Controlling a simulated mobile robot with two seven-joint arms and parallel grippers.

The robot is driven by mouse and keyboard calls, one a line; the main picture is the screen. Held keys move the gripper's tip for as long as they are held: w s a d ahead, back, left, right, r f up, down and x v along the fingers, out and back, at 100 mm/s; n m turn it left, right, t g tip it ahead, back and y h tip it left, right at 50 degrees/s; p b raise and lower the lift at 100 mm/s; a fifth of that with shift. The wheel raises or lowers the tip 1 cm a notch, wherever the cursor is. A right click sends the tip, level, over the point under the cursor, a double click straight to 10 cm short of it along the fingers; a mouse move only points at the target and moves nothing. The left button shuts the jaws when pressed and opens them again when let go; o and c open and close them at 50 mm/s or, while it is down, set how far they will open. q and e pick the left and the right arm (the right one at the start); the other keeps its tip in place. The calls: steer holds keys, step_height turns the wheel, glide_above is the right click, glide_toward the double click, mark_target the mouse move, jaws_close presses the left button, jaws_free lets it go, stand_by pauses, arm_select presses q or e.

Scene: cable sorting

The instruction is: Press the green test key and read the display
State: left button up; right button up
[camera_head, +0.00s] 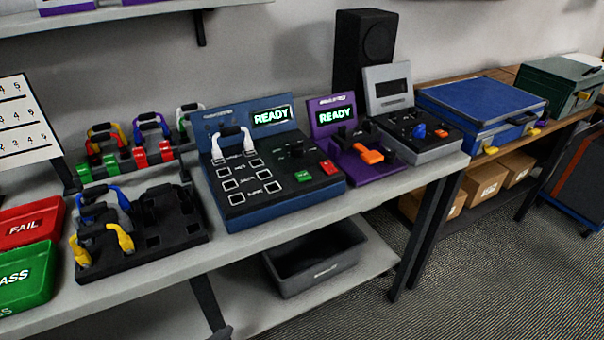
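The blue cable tester (265,178) stands on the grey bench in the middle of the head view. Its display (271,116) is lit and reads "READY". The green test key (303,176) is on the front right of its top panel, beside a red key (328,167). A white-ended cable with a black middle (231,132) stands arched at the tester's back left sockets. A purple tester (352,150) to the right also has a display (335,116) reading "READY". Neither of my grippers shows in this view.
A black rack (160,240) with blue and yellow cables stands left of the tester. Red FAIL (30,222) and green PASS (25,277) bins sit at far left. A grey device (410,125) and blue case (480,103) stand right. Bare bench runs along the tester's front.

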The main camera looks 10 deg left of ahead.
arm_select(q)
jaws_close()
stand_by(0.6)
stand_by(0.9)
